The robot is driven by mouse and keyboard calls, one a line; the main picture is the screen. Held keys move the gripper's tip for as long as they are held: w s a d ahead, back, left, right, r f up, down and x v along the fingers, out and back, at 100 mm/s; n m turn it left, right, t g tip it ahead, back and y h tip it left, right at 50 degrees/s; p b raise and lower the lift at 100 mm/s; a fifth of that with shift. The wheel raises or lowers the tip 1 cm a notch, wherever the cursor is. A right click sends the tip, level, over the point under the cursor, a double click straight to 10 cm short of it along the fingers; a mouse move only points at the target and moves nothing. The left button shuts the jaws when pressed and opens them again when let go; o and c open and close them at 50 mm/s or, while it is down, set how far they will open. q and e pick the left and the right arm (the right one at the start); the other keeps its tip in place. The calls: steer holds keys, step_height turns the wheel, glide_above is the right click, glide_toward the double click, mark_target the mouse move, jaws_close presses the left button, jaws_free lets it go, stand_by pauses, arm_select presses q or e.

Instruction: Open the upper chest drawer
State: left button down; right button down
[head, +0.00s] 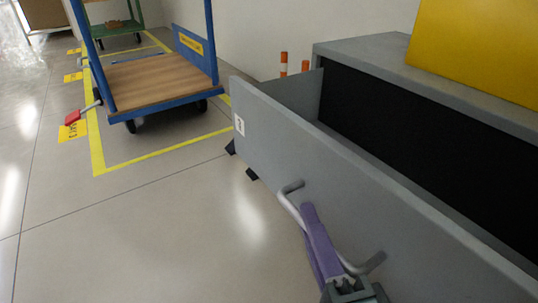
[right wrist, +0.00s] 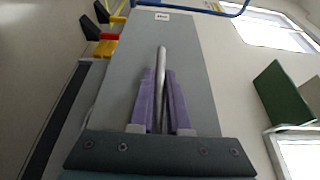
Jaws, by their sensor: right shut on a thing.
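The grey chest (head: 375,47) stands at the right in the head view. Its drawer (head: 258,130) is pulled out, with a gap between the drawer front and the dark chest opening. A small white label is on the drawer front. The grey bar handle (head: 290,203) is on that front. My right gripper (head: 308,212), with purple fingers, is shut on the handle. In the right wrist view the handle (right wrist: 161,60) runs between the two fingers of the gripper (right wrist: 160,88). The drawer's floor is mostly hidden. My left gripper is not in view.
A yellow object (head: 480,45) sits on the chest top. A blue trolley with a wooden deck (head: 155,80) stands at the back left, within yellow floor lines. Orange-and-white posts (head: 284,64) stand behind the drawer. The floor (head: 130,230) at the left front is clear.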

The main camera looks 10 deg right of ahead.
steer(key=shift+s+a, duration=0.15)
steer(key=shift+a, duration=0.2)
steer(key=c, duration=0.9)
jaws_free()
steer(key=shift+d, duration=0.2)
steer(key=shift+a, duration=0.1)
steer(key=s+p, duration=0.1)
steer(key=s, duration=0.4)
steer(key=s+p, duration=0.1)
steer(key=s, duration=0.4)
steer(key=shift+a+p, duration=0.2)
steer(key=shift+p, duration=0.15)
